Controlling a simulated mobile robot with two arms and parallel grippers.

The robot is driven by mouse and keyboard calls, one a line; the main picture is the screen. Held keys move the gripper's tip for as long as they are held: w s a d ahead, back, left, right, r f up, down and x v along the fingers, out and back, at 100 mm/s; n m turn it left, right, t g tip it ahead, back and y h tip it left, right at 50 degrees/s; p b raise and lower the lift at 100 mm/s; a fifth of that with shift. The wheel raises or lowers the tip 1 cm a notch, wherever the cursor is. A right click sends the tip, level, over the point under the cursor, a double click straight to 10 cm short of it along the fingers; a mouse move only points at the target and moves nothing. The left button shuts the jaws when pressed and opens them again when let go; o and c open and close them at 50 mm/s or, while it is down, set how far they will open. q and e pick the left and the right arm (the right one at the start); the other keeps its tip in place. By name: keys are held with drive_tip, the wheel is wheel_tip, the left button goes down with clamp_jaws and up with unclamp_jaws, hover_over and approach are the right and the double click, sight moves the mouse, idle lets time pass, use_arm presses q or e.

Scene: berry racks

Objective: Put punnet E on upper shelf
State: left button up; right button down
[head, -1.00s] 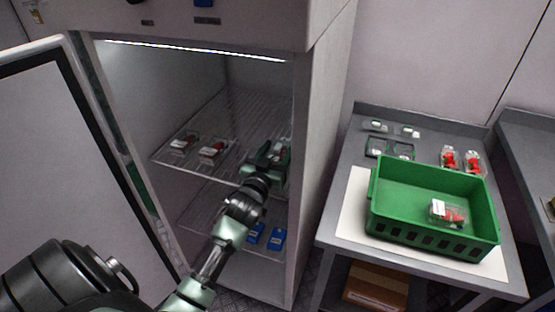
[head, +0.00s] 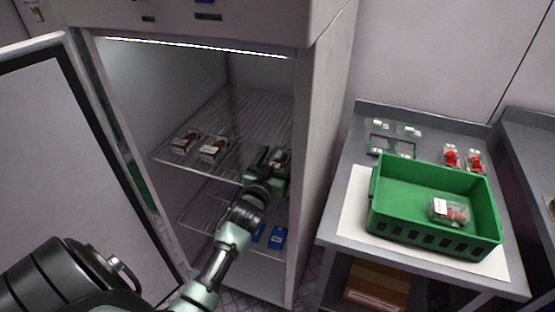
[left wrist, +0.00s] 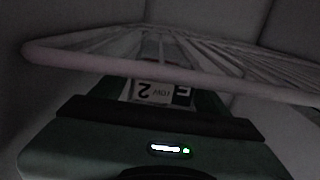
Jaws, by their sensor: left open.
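Punnet E, a clear punnet with red berries, shows at the right side of the upper shelf in the head view (head: 281,158). In the left wrist view its upside-down white label with a black E tag (left wrist: 160,92) shows just under the shelf's front bar. My left gripper (head: 266,160) reaches into the cabinet at this punnet, with its jaws open. Its fingertips and the punnet's base are mostly hidden. The upper shelf (head: 225,125) is a wire rack; its front bar also shows in the left wrist view (left wrist: 200,73). My right gripper is out of view.
Two punnets (head: 185,141) (head: 212,149) stand left on the upper shelf. Blue packs (head: 278,237) lie on the lower shelf. The cabinet door (head: 75,180) is open at left. A green crate (head: 405,235) holding a punnet stands on the table, with two more punnets (head: 452,157) behind.

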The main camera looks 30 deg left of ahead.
use_arm(q)
drive_tip(key=v, duration=1.2)
drive_tip(key=shift+r+b, duration=0.2)
drive_tip(key=shift+b, duration=0.25)
